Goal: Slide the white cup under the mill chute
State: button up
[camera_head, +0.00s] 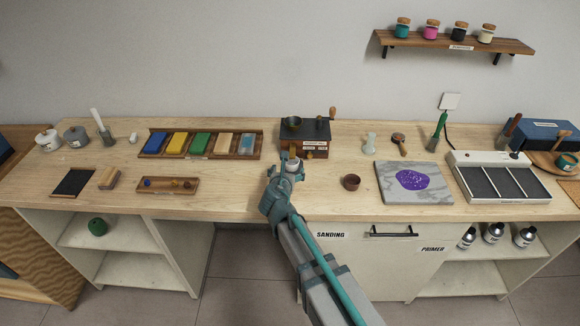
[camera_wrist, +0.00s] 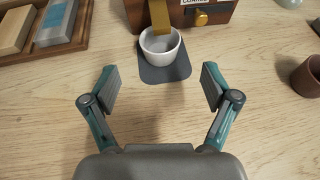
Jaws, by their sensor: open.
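The white cup (camera_wrist: 162,44) stands upright on a dark grey pad (camera_wrist: 165,74) in front of the mill. The mill (camera_head: 306,134) is a brown wooden box with a dark top and a side crank; its lower front shows in the wrist view (camera_wrist: 190,14). A brass-coloured chute (camera_wrist: 160,16) comes down from the mill's front, its lower end over the cup in the picture. My gripper (camera_wrist: 160,88) is open and empty, its fingers pointing at the cup, which is a little beyond the fingertips. In the head view my gripper (camera_head: 290,166) hides most of the cup.
A brown cup (camera_head: 351,182) stands to the right of my gripper; a marble slab (camera_head: 413,196) lies farther right. To the left are a tray of coloured blocks (camera_head: 162,155) and a small wooden tray (camera_head: 148,190). The bench's front middle (camera_head: 230,200) is bare.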

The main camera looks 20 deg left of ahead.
jog(key=shift+v, duration=1.55)
